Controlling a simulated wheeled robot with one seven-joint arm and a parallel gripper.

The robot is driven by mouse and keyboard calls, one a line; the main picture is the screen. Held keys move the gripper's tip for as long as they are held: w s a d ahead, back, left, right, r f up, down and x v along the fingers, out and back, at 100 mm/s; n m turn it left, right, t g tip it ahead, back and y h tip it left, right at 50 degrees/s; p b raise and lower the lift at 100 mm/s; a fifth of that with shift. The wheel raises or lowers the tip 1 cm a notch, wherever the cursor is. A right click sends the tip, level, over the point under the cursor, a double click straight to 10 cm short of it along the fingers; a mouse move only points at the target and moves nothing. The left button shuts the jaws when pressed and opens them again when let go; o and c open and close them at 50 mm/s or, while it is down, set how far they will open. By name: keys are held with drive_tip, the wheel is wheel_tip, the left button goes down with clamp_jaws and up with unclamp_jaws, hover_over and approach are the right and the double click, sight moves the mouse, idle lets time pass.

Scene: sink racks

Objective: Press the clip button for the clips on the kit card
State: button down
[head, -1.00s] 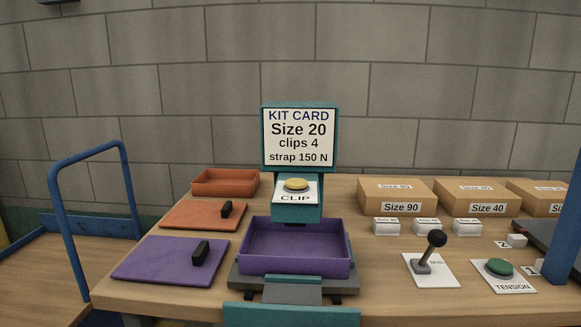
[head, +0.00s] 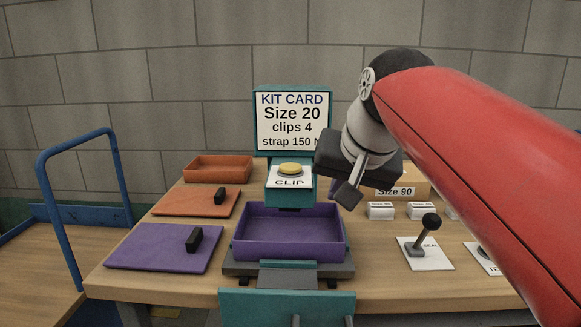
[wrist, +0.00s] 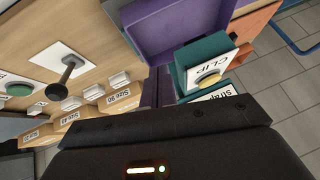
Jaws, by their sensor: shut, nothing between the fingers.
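The yellow clip button (head: 290,169) sits on a teal station above a white label (head: 289,183) reading "CLIP". The kit card (head: 291,120) stands behind it and reads "Size 20", "clips 4" and "strap 150", its right edge partly covered by my arm. My gripper (head: 347,194) is shut and empty, to the right of the button and apart from it. In the wrist view the button (wrist: 206,107) shows right of centre, beside the "CLIP" label (wrist: 211,72). The kit card (wrist: 213,94) is mostly hidden there.
An open purple tray (head: 240,247) sits below the button. A purple lid (head: 150,250), an orange lid (head: 180,203) and an orange tray (head: 217,162) lie left. A lever (head: 417,246), small white boxes (head: 380,211) and cartons (wrist: 122,101) are right. A blue-railed cart (head: 42,185) stands far left.

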sight(293, 168)
drive_tip(key=w+a+r+y, duration=0.3)
drive_tip(key=w+a+r, duration=0.4)
drive_tip(key=r, duration=0.5)
drive_tip(key=shift+w+r+m+t, duration=0.3)
drive_tip(key=shift+w+r+m, duration=0.1)
drive_tip(key=shift+w, duration=0.85)
drive_tip(key=shift+a+f, duration=0.1)
drive_tip(key=shift+f, duration=0.05)
wheel_tip(293, 168, down, 9)
drive_tip(key=b, duration=0.5)
drive_tip(key=shift+r, duration=0.2)
drive_tip(key=shift+f, duration=0.4)
drive_tip(key=shift+f+b, duration=0.55)
idle(1.0)
drive_tip(key=shift+r, duration=0.15)
drive_tip(key=shift+r+p, duration=0.8)
drive_tip(key=shift+p, duration=0.25)
